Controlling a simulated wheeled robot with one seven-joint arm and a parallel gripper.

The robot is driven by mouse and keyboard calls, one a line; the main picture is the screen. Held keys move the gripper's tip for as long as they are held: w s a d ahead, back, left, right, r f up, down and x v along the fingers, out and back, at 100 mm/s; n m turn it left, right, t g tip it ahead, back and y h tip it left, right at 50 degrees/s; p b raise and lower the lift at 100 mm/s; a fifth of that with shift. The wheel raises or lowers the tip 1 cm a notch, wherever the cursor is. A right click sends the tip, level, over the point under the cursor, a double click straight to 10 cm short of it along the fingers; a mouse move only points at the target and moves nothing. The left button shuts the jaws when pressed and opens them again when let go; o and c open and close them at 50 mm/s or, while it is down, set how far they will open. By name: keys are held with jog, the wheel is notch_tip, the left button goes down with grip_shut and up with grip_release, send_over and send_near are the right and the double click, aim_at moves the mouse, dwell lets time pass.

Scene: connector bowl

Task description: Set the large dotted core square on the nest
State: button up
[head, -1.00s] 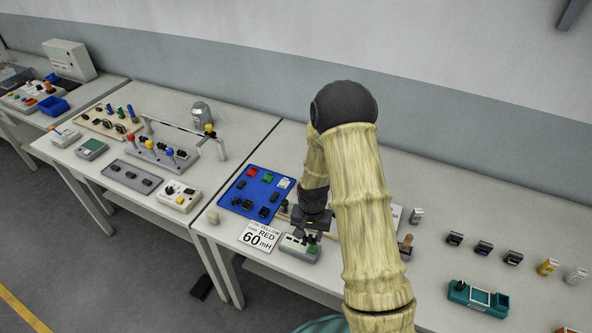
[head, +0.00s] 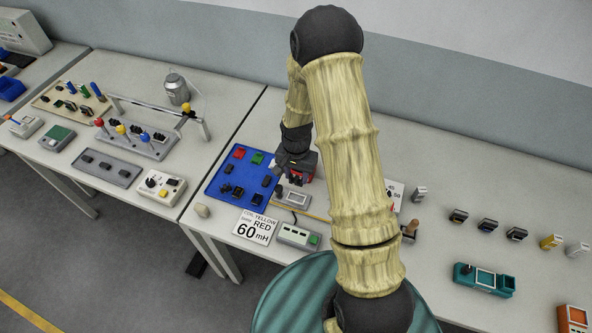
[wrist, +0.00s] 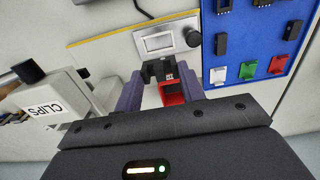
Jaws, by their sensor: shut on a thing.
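My gripper (wrist: 160,94) is shut on a black and red part (wrist: 172,90) with small white marks, which I take for the core. In the head view my gripper (head: 298,170) hangs over the bench by the right edge of the blue mat, and the part shows only as a bit of red and black. A grey unit with a pale window (wrist: 160,42) and a dark round knob lies just beyond the fingers in the wrist view. It also shows in the head view (head: 297,199). I cannot tell for certain which fixture is the nest; a teal fixture (head: 484,279) stands at the right.
The blue mat (head: 214,187) holds several small black, red, green and white parts. A card reading 60 mH (head: 253,228) and a grey box with a green button (head: 298,237) lie in front. A box labelled CLIPS (wrist: 50,103) is left in the wrist view.

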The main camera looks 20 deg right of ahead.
aim_at(297, 180)
jog(key=shift+s+a, duration=0.2)
jog(key=shift+s, duration=0.2)
jog(key=shift+w+d+f+b, duration=0.1)
jog(key=shift+w+f+b, duration=0.05)
jog(key=shift+f+b, duration=3.05)
jog(key=shift+f, duration=1.05)
jog(key=o, duration=1.1)
jog(key=shift+c, duration=0.2)
jog(key=shift+r, duration=0.15)
notch_tip(297, 180, up, 17)
jog(key=b, duration=0.2)
jog(key=shift+b, duration=0.3)
